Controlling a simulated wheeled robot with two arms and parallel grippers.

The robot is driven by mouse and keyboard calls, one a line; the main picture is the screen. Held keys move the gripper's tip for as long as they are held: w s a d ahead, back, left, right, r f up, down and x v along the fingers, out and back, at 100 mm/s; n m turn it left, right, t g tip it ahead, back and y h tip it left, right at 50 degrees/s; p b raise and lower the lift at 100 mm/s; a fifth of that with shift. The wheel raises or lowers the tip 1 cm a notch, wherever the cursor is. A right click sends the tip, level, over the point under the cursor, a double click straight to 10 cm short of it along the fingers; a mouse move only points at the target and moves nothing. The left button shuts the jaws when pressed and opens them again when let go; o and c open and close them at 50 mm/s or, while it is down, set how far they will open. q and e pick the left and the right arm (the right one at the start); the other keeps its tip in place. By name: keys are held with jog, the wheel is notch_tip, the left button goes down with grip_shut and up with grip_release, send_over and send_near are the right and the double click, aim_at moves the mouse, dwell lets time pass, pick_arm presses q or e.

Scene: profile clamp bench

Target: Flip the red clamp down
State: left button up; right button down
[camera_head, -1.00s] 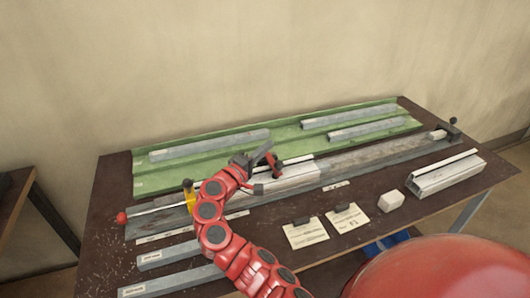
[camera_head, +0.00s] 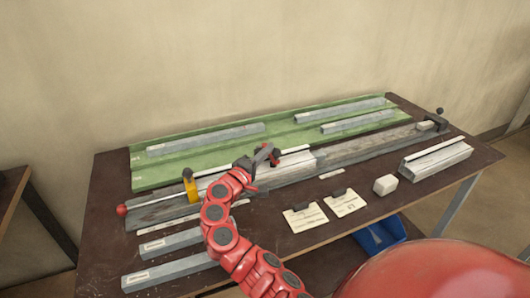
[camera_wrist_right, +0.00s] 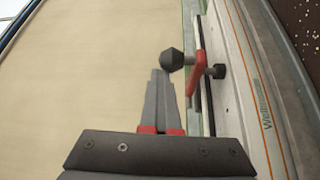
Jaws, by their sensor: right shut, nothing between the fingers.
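The red clamp (camera_head: 273,155) stands at the middle of the long profile fixture on the bench, its lever raised, with a dark knob. In the right wrist view the red clamp (camera_wrist_right: 197,74) is right of my fingers, its black knob (camera_wrist_right: 171,60) just beyond the fingertips. My right gripper (camera_head: 250,163) is shut and empty, close to the left of the clamp; its fingertips also show in the wrist view (camera_wrist_right: 160,76). I cannot tell whether they touch the knob. My arm hides part of the fixture. My left gripper is out of view.
A yellow clamp (camera_head: 190,187) stands left on the fixture, near a rod with a red ball (camera_head: 122,210). A green tray (camera_head: 148,178) with grey profiles lies behind. Paper cards (camera_head: 305,217), a white block (camera_head: 385,185) and a profile (camera_head: 436,160) lie in front and right.

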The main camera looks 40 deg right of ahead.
jog(key=shift+a+f, duration=0.1)
jog(key=shift+f, duration=0.15)
jog(key=shift+s+a+f, duration=0.15)
jog(key=shift+a, duration=0.15)
jog(key=r+b+v, duration=0.1)
jog(key=v, duration=1.5)
jog(key=shift+a+f+b, duration=0.2)
jog(key=shift+a+b, duration=0.1)
jog(key=shift+b, duration=0.05)
